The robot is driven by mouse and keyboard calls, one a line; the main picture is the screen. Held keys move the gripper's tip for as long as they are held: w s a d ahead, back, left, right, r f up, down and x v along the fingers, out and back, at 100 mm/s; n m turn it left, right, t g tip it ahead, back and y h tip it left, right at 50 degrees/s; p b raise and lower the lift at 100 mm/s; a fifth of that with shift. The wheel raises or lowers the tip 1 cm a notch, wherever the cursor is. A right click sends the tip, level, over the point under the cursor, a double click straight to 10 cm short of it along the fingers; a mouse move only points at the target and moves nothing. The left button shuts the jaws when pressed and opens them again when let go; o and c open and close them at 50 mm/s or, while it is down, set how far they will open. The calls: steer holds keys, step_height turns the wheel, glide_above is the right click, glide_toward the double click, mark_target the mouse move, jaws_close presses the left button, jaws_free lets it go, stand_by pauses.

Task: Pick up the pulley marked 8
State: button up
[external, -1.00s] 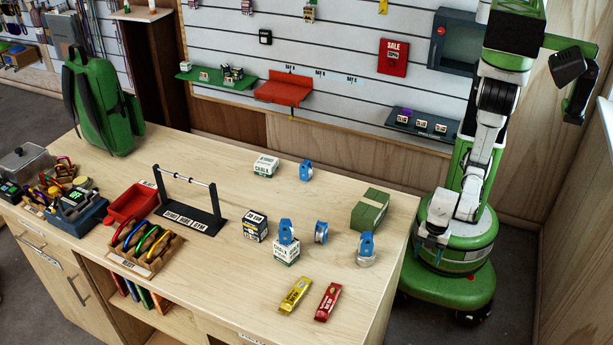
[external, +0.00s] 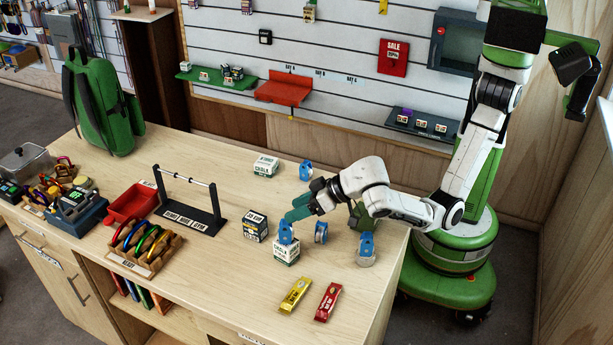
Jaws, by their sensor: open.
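Several blue pulleys are on the wooden counter, and their numbers are too small to read, so I cannot tell which is marked 8. One blue pulley (external: 286,233) sits on top of a white chalk box (external: 286,252). Another pulley (external: 321,233) stands just right of it, a third (external: 366,246) is at the right, and one more (external: 306,171) is at the back beside a white box. My gripper (external: 292,217), with teal fingers, is open just above the pulley on the chalk box. Whether the fingers touch or straddle it cannot be told.
A dark-and-white box (external: 255,227) stands close left of the chalk box. A black stand with a bar (external: 190,215) is farther left. A yellow bar (external: 295,294) and a red bar (external: 328,302) lie in front. My arm partly hides a green box (external: 361,215).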

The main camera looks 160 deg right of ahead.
steer(key=s+d+m+g+y+p, duration=0.1)
steer(key=s+d+m+g+y, duration=0.2)
steer(key=s+d, duration=1)
steer(key=y+p, duration=0.2)
steer(key=y, duration=0.5)
glide_above(306, 170)
steer(key=s+d, duration=0.1)
steer(key=d, duration=0.1)
steer(key=f, duration=0.3)
steer(key=shift+s+a+f+n+g, duration=0.2)
steer(key=shift+n+g, duration=0.1)
steer(key=shift+g, duration=0.1)
steer(key=f, duration=0.3)
steer(key=f+b, duration=0.1)
steer(key=f, duration=0.1)
steer(key=shift+s+a, duration=0.1)
steer(key=shift+s, duration=0.3)
steer(key=shift+w+a+f+p, duration=0.15)
steer(key=shift+f+p, duration=0.15)
steer(key=shift+f, duration=1.25)
steer(key=shift+w+a+f+p, duration=0.15)
steer(key=shift+f+p, duration=0.15)
steer(key=shift+f, duration=1.2)
steer(key=c, duration=1.1)
steer(key=shift+r, duration=0.15)
